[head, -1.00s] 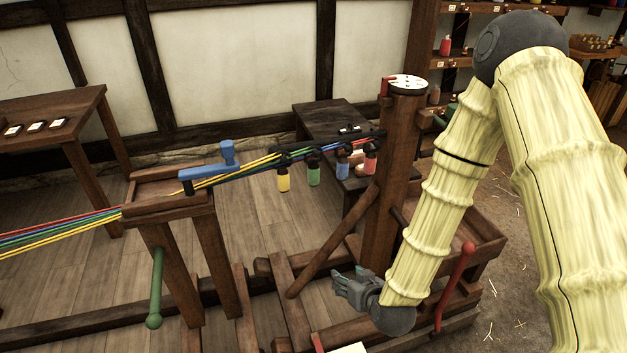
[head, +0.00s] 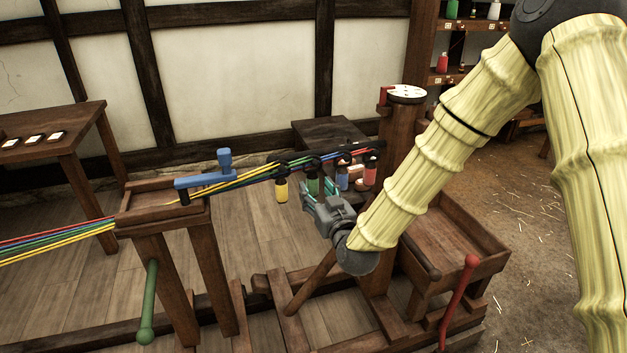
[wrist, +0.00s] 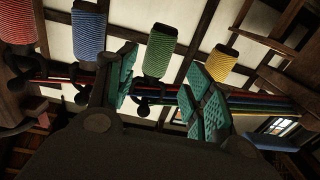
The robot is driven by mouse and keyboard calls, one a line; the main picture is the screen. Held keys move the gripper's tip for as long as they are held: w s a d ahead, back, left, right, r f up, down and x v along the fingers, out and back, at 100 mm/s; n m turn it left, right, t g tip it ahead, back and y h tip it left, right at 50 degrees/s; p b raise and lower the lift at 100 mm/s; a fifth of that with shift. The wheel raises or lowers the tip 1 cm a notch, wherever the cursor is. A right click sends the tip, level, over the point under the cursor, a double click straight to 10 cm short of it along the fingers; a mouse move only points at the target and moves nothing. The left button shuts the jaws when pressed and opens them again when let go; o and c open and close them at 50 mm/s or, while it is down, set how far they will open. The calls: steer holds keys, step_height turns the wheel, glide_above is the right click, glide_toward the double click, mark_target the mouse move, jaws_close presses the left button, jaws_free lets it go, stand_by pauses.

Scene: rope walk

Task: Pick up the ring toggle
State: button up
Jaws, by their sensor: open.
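No piece is plainly marked as the ring toggle. A row of rope-wound bobbins hangs under the strands by dark fittings: yellow (head: 281,191), green (head: 313,184), blue (head: 342,177) and red (head: 370,171). My gripper (head: 320,188) is open in front of the green bobbin and partly hides it. In the wrist view, the green bobbin (wrist: 160,54) shows between the teal-padded fingers of my gripper (wrist: 163,92), with no clear contact. The yellow bobbin (wrist: 210,60) is behind the right finger; the blue (wrist: 87,32) and red (wrist: 17,20) are left of the fingers.
Colored strands (head: 60,236) run from the left over a wooden trestle (head: 150,222) with a blue top piece (head: 205,178) to a wooden post (head: 398,125). A green handle (head: 149,300) and red lever (head: 460,300) stick out low. A dark table (head: 325,130) stands behind.

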mark_target(314, 185)
steer(key=shift+d+p+x, duration=0.15)
steer(key=shift+p+x, duration=0.05)
steer(key=shift+x, duration=1.15)
steer(key=shift+d+p+x, duration=0.15)
steer(key=shift+x, duration=1.2)
steer(key=shift+w+f, duration=0.15)
steer(key=c, duration=1.1)
